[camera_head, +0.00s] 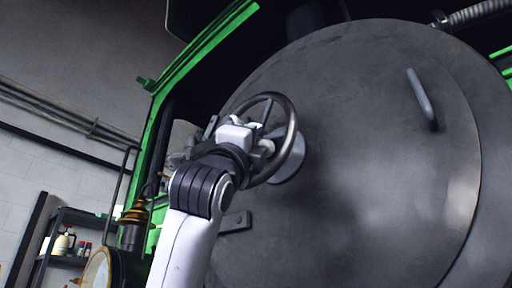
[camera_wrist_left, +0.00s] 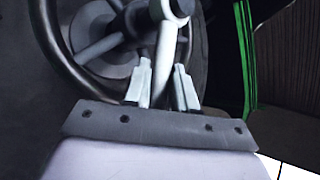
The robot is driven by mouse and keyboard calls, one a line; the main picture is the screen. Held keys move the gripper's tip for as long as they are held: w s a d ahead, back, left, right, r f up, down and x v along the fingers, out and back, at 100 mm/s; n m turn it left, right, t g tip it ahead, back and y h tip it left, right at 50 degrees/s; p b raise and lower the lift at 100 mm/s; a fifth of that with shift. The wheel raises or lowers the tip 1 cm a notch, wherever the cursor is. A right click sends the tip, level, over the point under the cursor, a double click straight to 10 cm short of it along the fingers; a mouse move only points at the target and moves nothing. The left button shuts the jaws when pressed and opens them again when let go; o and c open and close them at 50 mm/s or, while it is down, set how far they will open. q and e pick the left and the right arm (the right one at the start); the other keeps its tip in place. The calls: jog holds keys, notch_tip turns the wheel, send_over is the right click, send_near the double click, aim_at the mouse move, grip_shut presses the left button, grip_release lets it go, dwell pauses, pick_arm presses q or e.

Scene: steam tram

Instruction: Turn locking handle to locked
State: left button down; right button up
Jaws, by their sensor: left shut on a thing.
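A pale grey locking handle (camera_wrist_left: 166,45) shows in the left wrist view, a bar running down from a round hub in front of a dark handwheel (camera_wrist_left: 62,70). My left gripper (camera_wrist_left: 163,75) has one finger on each side of this bar and is shut on it. In the head view the handwheel (camera_head: 291,140) stands out from the round smokebox door (camera_head: 385,150), and my left gripper (camera_head: 258,135) is at its left part. My gripper hides much of the handle there, and its exact angle is hard to tell. My right gripper is not in view.
A fixed grey grab bar (camera_head: 421,95) stands out from the door at the upper right. A green frame (camera_head: 190,62) runs along the left of the door. A brass-topped lamp (camera_head: 133,222) is at the lower left, before a shelf (camera_head: 72,240) with small items.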

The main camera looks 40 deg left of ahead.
pick_arm(q)
jog(key=m+h, duration=0.2)
jog(key=h, duration=0.1)
jog(key=m+h, duration=0.1)
jog(key=m, duration=0.1)
jog(key=shift+w+a+f+t, duration=0.1)
jog(key=shift+a+f+t, duration=0.2)
jog(key=shift+a+f, duration=0.1)
jog(key=shift+a+f+m+h+p, duration=0.15)
jog(key=shift+m+h+p, duration=0.25)
jog(key=shift+m+h, duration=0.85)
jog(key=c, duration=1)
grip_release()
jog(key=b+v, duration=0.2)
jog(key=v, duration=0.5)
jog(key=shift+b, duration=0.35)
